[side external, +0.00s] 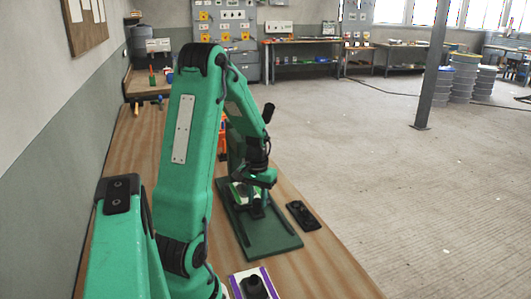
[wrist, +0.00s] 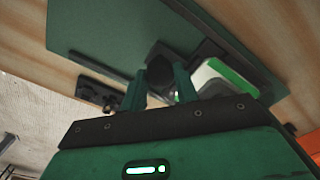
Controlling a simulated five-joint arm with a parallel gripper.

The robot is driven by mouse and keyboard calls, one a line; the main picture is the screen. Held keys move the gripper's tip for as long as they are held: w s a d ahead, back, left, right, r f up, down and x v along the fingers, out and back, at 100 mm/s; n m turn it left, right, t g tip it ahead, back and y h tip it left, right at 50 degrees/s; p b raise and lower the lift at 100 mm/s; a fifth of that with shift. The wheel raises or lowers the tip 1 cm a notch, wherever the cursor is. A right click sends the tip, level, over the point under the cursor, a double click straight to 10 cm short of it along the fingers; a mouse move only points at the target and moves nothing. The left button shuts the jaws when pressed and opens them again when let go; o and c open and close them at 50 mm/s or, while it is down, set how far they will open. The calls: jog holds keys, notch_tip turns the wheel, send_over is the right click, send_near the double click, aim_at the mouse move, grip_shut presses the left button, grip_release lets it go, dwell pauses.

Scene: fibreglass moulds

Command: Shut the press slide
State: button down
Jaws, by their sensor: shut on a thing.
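The press has a dark green base plate (side external: 268,238) lying on the wooden bench. In the wrist view the plate (wrist: 90,35) fills the upper part. A black slide handle (wrist: 162,57) stands on it between my two fingers, and a white and green block (wrist: 222,75) sits beside it. My gripper (side external: 257,203) is low over the plate, shut on the black handle; in the wrist view the fingers (wrist: 160,85) rise on either side of it. My fingers hide part of the handle, so how far the slide is in cannot be told.
A black fitting (side external: 303,215) lies on the bench just right of the plate. A white, purple-edged piece with a black knob (side external: 253,286) is at the front. An orange item (side external: 223,130) stands behind my arm. The bench's right edge (side external: 335,255) borders open floor.

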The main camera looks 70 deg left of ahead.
jog(key=shift+a+r, duration=0.1)
jog(key=shift+a, duration=0.7)
jog(key=c, duration=1.1)
grip_release()
jog(key=shift+o, duration=0.2)
jog(key=shift+d, duration=0.1)
jog(key=shift+r, duration=3.9)
